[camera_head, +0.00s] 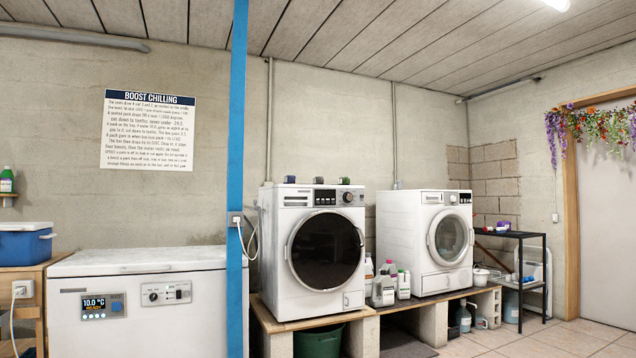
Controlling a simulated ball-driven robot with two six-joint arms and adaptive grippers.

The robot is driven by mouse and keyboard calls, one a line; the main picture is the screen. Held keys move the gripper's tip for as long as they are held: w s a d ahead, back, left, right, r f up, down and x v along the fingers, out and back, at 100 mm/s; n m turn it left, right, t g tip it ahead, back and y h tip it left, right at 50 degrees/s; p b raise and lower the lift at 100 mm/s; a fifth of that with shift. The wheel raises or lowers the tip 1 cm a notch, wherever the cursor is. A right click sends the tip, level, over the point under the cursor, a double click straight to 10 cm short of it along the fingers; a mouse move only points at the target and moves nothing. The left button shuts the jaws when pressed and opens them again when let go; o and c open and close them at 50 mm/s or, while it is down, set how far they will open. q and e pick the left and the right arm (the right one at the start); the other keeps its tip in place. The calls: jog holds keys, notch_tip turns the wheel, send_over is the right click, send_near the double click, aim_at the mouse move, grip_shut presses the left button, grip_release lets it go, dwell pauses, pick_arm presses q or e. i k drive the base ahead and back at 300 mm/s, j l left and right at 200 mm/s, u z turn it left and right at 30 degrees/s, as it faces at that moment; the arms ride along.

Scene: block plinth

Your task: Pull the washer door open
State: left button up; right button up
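A white washer (313,203) stands on the wooden block plinth in the middle of the head view. Its large round door (326,251), with dark glass and a silver rim, is closed and faces forward. A second white machine (424,243) with a smaller round door (449,238) stands to its right, and that door is also closed. Neither of my grippers shows in the head view.
A white chest freezer (140,262) stands at the left behind a blue post (237,180). Several bottles (383,289) sit between the machines. A green bucket (318,341) is under the plinth (289,324). A black shelf (520,262) stands at right; open tiled floor (545,340) lies in front.

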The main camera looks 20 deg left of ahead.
aim_at(324, 250)
jog(key=i+j, duration=0.3)
jog(key=j, duration=0.15)
jog(key=i+j, duration=0.3)
jog(key=j, duration=0.2)
jog(key=i+j, duration=0.3)
jog(key=j, duration=0.15)
jog(key=i+j, duration=0.3)
jog(key=j, duration=0.15)
jog(key=i+j, duration=0.3)
jog(key=j, duration=0.2)
jog(key=i+j, duration=0.3)
jog(key=j, duration=0.15)
jog(key=i+j, duration=0.3)
jog(key=j, duration=0.15)
jog(key=i+j, duration=0.3)
jog(key=j, duration=0.2)
jog(key=i+l, duration=0.1)
jog(key=i+z, duration=0.05)
